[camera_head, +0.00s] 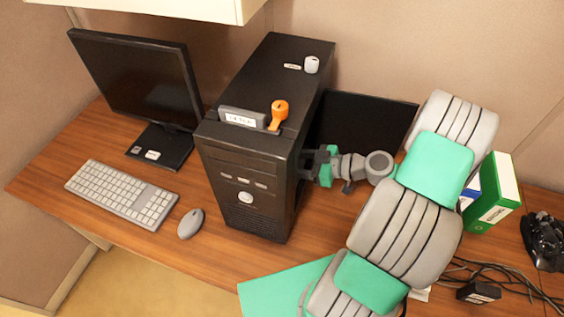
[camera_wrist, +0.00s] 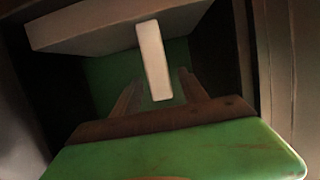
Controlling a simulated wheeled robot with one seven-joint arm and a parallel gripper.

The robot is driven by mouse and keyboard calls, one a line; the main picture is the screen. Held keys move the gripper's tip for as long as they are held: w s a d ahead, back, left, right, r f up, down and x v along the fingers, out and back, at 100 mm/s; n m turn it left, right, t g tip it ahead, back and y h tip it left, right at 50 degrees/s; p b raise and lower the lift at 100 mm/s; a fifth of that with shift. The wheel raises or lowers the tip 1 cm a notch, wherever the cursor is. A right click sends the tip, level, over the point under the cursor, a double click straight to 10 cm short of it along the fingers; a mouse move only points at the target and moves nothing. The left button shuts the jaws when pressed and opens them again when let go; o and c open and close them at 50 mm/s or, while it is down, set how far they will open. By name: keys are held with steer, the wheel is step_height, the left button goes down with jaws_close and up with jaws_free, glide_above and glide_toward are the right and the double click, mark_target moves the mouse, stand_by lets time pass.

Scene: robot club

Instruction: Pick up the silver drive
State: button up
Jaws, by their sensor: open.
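A small silver-white rounded piece (camera_head: 311,64), which looks like the silver drive, stands on the far right part of the black computer tower's top (camera_head: 262,85). A small pale label (camera_head: 292,67) lies beside it. My gripper (camera_head: 312,166) is open, low against the right side of the tower, well below its top and apart from the silver piece. In the wrist view, a pale upright bar (camera_wrist: 153,60) shows in front of a green surface, above a large green block with a brown edge. The view is dark and close, and I cannot tell what the bar is.
An orange piece (camera_head: 279,112) and a grey labelled box (camera_head: 242,118) are at the tower's front top edge. A monitor (camera_head: 140,75), keyboard (camera_head: 122,193) and mouse (camera_head: 190,223) are left. A dark screen (camera_head: 362,125) is behind my arm. Binders (camera_head: 495,195) and cables (camera_head: 500,275) are right.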

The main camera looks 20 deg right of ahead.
steer(key=x, duration=0.3)
steer(key=shift+r, duration=0.1)
steer(key=shift+s, duration=0.1)
jaws_close()
stand_by(0.5)
